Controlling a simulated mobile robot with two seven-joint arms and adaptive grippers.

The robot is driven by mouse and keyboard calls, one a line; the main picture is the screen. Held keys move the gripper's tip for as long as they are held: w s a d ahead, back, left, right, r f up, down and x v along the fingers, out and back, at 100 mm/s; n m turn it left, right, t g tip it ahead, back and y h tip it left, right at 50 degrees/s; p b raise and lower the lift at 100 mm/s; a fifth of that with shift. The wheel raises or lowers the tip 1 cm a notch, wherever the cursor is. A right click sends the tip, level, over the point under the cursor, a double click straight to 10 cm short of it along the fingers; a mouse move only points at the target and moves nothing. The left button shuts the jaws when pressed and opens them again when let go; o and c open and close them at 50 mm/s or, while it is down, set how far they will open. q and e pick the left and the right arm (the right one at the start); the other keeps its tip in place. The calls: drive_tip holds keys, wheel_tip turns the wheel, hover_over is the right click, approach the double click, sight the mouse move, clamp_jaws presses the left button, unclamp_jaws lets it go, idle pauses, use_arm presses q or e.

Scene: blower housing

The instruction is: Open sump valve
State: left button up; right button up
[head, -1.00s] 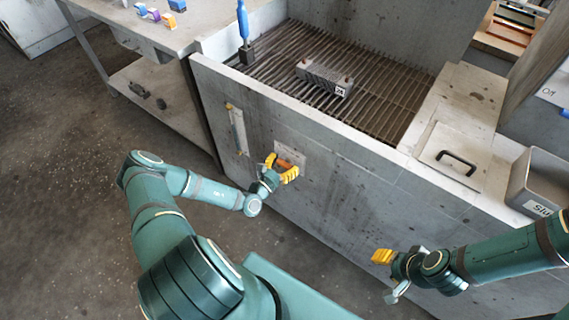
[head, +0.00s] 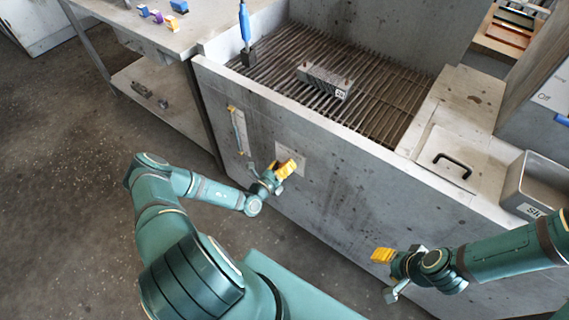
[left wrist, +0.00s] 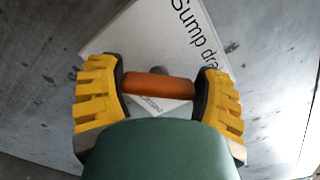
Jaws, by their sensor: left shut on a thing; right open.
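The sump valve's orange bar handle (left wrist: 158,84) spans between the yellow fingers of my left gripper (left wrist: 159,88) in the left wrist view. A short dark stem shows behind the bar. My left gripper is shut on this handle. Behind it is a white plate (left wrist: 150,40) lettered "Sump dra", the rest cut off. In the head view, my left gripper (head: 285,169) is tilted against the tank's front, by the plate (head: 297,154); the handle is hidden by the fingers there. My right gripper (head: 382,256) is open and empty, apart from the tank front at the lower right.
The grey tank (head: 330,190) has a slotted grate (head: 385,105) on top, with a metal block (head: 325,81) on it. A sight gauge (head: 238,132) is left of the plate. A lid with a black handle (head: 453,165) and a grey bin (head: 541,183) are at right.

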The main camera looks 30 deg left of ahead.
use_arm(q)
drive_tip(key=n, duration=0.4)
drive_tip(key=shift+s+f+n, duration=0.1)
drive_tip(key=shift+f+n, duration=0.15)
drive_tip(key=shift+n, duration=0.05)
drive_tip(key=n+b, duration=0.1)
drive_tip(key=n, duration=0.3)
drive_tip(key=shift+f, duration=0.1)
idle(0.4)
drive_tip(key=o, duration=1.1)
drive_tip(key=shift+o, duration=0.2)
drive_tip(key=s+a, duration=0.1)
drive_tip(key=s, duration=1.1)
